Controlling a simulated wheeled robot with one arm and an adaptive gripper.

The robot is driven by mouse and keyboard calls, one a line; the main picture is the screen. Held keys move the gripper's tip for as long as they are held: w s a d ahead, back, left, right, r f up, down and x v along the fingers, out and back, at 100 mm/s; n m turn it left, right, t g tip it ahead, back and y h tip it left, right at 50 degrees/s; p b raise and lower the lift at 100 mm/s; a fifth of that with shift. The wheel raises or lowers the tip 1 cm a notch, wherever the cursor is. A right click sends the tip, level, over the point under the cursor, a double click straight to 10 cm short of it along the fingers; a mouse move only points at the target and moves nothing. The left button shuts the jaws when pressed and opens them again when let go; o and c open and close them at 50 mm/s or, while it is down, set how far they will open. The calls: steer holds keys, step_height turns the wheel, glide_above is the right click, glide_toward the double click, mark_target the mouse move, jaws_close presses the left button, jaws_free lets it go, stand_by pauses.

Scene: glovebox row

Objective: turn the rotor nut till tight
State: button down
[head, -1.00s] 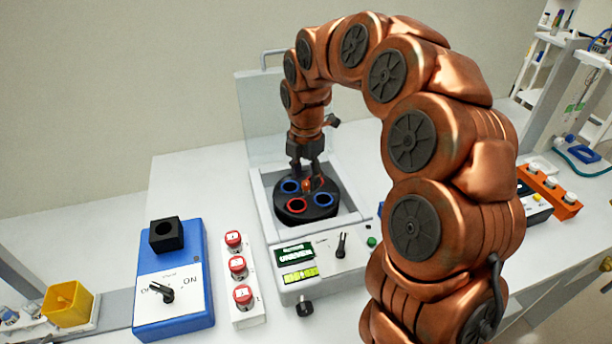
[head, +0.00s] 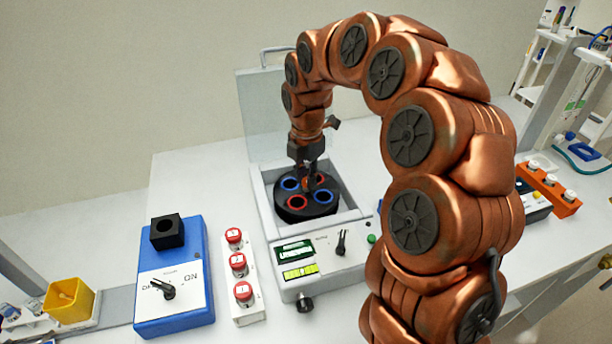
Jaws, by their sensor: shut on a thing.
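The centrifuge (head: 325,262) stands open in the middle of the bench, its clear lid (head: 262,120) raised at the back. Its black rotor (head: 318,209) has blue-ringed and red-ringed holes. The orange-red rotor nut (head: 309,184) is at the rotor's centre, mostly hidden by the fingers. My gripper (head: 308,181) reaches down from above and is shut on the nut. The front panel has a green display (head: 294,252) and a black knob (head: 342,243).
A blue device (head: 172,315) with a black block (head: 166,232) stands at the left. Several red-capped items (head: 238,262) stand in a white rack beside it. A yellow cup (head: 70,302) is at the far left. An orange rack (head: 552,192) is at the right.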

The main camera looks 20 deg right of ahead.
steer(key=shift+m+b, duration=0.55)
steer(key=shift+m, duration=0.25)
